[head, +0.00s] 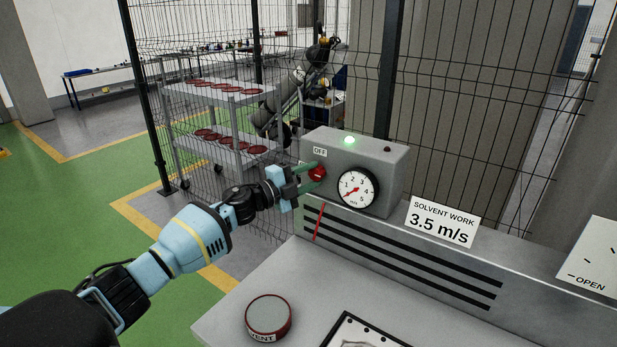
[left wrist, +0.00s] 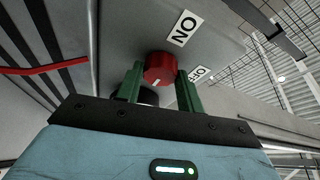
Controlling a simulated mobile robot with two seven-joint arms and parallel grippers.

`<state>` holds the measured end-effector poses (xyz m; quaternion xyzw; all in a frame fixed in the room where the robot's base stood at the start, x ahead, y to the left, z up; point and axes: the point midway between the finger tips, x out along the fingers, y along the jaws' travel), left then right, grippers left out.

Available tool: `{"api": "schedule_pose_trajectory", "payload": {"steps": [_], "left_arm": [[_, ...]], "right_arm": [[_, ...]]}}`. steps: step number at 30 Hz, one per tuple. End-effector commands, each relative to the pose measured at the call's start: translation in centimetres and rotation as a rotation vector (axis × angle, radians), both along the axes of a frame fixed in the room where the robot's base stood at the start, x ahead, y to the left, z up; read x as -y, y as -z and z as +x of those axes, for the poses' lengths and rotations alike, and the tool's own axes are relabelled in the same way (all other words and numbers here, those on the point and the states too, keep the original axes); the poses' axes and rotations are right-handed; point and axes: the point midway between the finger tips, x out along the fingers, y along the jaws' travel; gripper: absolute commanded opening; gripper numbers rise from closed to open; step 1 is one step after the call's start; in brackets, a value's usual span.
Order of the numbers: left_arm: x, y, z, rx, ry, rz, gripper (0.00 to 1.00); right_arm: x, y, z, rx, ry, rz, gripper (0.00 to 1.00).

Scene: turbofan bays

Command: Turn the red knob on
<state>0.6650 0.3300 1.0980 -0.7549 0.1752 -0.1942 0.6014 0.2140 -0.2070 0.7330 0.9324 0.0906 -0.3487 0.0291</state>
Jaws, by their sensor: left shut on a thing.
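The red knob (head: 317,173) is on the front of a grey control box (head: 382,163). My left gripper (head: 303,180) reaches it from the left, with its two green fingers shut on it. I cannot tell which label the mark faces. The green lamp (head: 349,141) on the box is lit; the red lamp (head: 387,149) looks dark. My right gripper is out of view.
A round dial (head: 356,188) beside the knob has its needle at the low end. Wire fencing (head: 455,130) stands behind.

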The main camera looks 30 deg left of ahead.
Motion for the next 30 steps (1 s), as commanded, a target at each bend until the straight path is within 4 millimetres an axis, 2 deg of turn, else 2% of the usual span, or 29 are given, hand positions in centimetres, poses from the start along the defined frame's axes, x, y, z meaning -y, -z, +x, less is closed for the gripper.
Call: {"api": "schedule_pose_trajectory", "payload": {"steps": [13,14,18,30], "left_arm": [[-0.04,-0.01,0.01,0.003,-0.001,0.013,0.14],[-0.04,-0.01,0.01,0.003,-0.001,0.013,0.41],[-0.03,-0.01,0.01,0.003,-0.001,0.012,0.59],[-0.38,0.22,-0.56,0.001,-0.001,0.011,0.59]], "right_arm": [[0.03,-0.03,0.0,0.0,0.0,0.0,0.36],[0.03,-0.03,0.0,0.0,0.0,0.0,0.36],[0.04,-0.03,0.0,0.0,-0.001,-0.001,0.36],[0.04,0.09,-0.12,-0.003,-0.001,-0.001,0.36]]}}
